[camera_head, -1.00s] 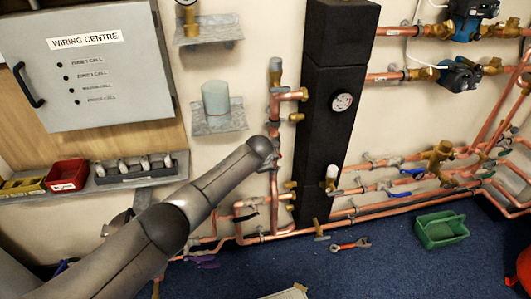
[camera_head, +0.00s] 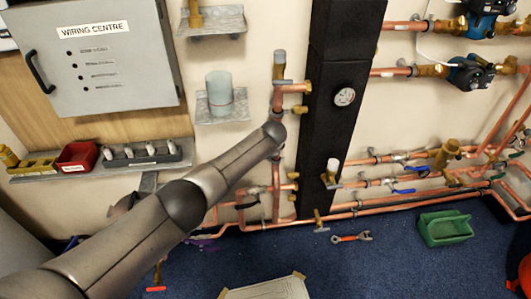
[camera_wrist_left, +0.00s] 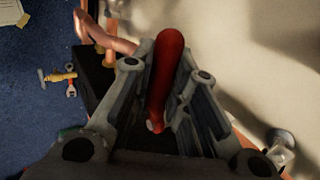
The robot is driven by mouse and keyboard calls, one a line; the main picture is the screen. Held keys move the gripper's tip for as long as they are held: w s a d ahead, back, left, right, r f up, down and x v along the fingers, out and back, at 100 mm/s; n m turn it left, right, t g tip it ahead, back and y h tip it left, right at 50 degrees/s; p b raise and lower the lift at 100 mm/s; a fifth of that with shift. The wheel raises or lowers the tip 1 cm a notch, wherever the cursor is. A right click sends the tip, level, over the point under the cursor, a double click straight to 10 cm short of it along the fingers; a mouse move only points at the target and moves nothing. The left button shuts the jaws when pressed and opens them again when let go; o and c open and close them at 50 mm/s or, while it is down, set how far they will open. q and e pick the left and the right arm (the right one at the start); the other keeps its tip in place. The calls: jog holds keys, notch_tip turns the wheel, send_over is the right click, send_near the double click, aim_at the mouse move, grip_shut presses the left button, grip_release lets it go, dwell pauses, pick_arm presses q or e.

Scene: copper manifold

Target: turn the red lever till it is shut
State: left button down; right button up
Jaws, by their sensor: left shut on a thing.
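The red lever (camera_wrist_left: 158,95) shows in the left wrist view as a long red handle with a rounded end. It lies between the two grey fingers of my left gripper (camera_wrist_left: 166,70), which is shut on it. In the head view my left arm reaches in from the lower left toward the copper pipes (camera_head: 277,165) beside the black column (camera_head: 340,125). The forearm hides the left gripper and the red lever there. How far the lever is turned cannot be told. My right gripper is in neither view.
A grey wiring box (camera_head: 95,60) hangs upper left, with a shelf of small bins (camera_head: 77,157) below. A pale cylinder (camera_head: 219,93) stands on a bracket. A green crate (camera_head: 445,229) and a wrench (camera_head: 352,238) lie on the blue floor. Pumps (camera_head: 470,72) and pipes fill the right.

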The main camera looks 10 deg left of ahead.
pick_arm(q)
jog(key=shift+w+r, duration=0.1)
jog(key=shift+r, duration=0.1)
dwell(0.3)
jog(key=c, duration=1.4)
grip_release()
jog(key=shift+d, duration=0.1)
jog(key=shift+v, duration=6)
